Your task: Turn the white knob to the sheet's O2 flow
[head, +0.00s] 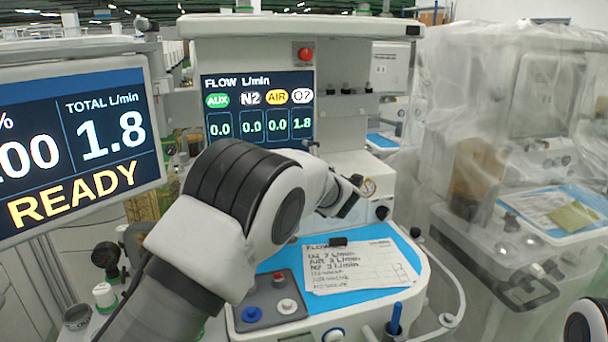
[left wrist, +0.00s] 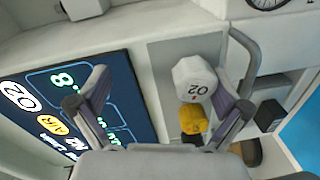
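The white O2 knob (left wrist: 195,79) shows in the left wrist view, on a grey panel beside the flow screen. My left gripper (left wrist: 162,88) is open, with the knob between its fingers, much nearer the right one; I cannot tell if they touch. In the head view my left gripper (head: 345,196) is partly hidden by its own arm, and the white knob cannot be made out. The flow screen (head: 258,105) reads O2 1.8 and AUX, N2 and AIR 0.0. The handwritten sheet (head: 360,266) has an O2 line whose figure looks like 7 but is unclear. My right gripper is not in view.
A yellow knob (left wrist: 193,121) sits just below the white one, with a dark knob under it. A grey guard bar (left wrist: 240,55) runs beside the knobs. The left monitor (head: 85,140) reads total 1.8 and READY. A plastic-covered cart (head: 500,130) stands at the right.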

